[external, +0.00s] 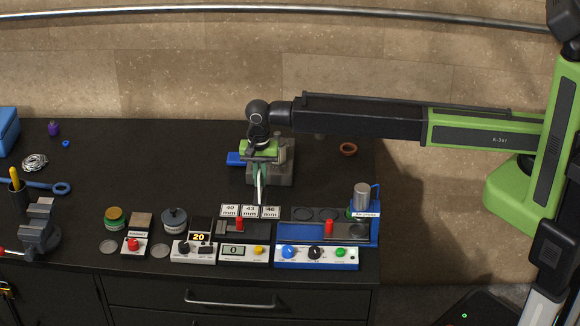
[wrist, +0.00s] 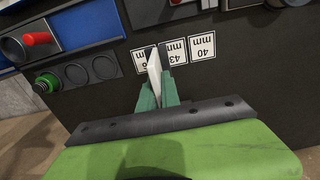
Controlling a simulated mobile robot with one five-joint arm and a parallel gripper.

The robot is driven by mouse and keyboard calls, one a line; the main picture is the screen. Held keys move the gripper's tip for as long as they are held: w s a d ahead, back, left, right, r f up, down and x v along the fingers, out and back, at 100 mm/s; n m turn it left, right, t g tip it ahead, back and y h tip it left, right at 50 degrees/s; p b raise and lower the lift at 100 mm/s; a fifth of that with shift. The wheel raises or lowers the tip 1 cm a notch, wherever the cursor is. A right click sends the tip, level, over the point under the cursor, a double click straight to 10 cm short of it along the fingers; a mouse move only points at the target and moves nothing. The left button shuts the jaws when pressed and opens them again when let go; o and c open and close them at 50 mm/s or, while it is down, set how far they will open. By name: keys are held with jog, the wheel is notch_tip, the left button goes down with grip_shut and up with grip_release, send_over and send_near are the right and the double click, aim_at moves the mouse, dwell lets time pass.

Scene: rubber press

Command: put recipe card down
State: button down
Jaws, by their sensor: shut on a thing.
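My gripper (external: 259,186) is shut on a thin white card and points down over the black bench, behind the row of labels. The recipe card (external: 260,193) shows nearly edge-on as a narrow white strip, so its face cannot be read. In the wrist view, the card (wrist: 154,66) stands upright between the green fingers of my gripper (wrist: 157,92), in front of the 46 mm label. Whether its lower edge touches the bench cannot be told.
White labels marked 40 mm (external: 230,211), 43 mm (external: 250,211) and 46 mm (external: 270,211) lie on the bench. The blue press station (external: 317,258) stands front right, and a vise (external: 38,232) at the left. A brown ring (external: 348,149) lies behind.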

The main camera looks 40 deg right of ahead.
aim_at(261, 189)
jog(key=shift+f+b, duration=2.4)
jog(key=c, duration=1.6)
grip_release()
jog(key=shift+o, duration=0.2)
jog(key=shift+r, duration=0.1)
notch_tip(261, 189, up, 13)
jog(key=p, duration=1.3)
